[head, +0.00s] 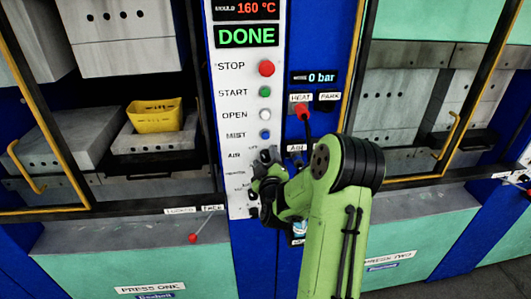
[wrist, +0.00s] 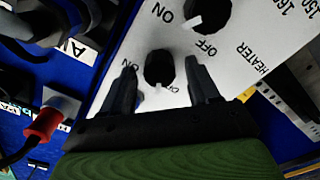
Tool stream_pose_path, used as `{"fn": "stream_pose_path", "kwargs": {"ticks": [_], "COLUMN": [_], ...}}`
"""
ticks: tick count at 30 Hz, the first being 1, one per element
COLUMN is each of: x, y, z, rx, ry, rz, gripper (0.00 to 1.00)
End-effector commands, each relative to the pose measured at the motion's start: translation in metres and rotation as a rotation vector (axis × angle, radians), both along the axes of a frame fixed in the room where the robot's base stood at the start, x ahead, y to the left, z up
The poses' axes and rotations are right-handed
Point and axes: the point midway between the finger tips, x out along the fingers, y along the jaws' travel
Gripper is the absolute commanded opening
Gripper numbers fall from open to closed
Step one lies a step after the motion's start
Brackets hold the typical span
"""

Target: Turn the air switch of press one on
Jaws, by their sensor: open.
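Press one, with its "PRESS ONE" label (head: 150,288), is on the left in the head view. Its white control panel (head: 246,137) stands in the middle, with an "AIR" label low on it. My gripper (head: 262,182) is at the lower panel and covers the switches there. In the wrist view my gripper (wrist: 160,85) is open, one finger on each side of a small black knob (wrist: 158,67). The knob's white mark points down, near an "OFF" print. The knob's own name label is hidden. Contact with the fingers cannot be told.
A second black knob (wrist: 210,18) sits just above, beside a "HEATER" label. A red plug (wrist: 43,122) with a black cable is to the left. A yellow basket (head: 154,116) rests inside press one. A red-tipped lever (head: 193,238) is below left.

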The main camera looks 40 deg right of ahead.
Motion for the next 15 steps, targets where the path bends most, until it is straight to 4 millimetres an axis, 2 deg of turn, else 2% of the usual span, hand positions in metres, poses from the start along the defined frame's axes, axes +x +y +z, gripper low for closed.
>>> {"fn": "stream_pose_path", "kwargs": {"ticks": [9, 15], "x": [0.0043, 0.0041], "y": [-0.0028, -0.0027], "z": [-0.0014, -0.0013], "rx": [0.000, 0.000], "ry": [0.001, 0.001], "rz": [0.001, 0.001], "gripper": [0.59, 0.28]}}
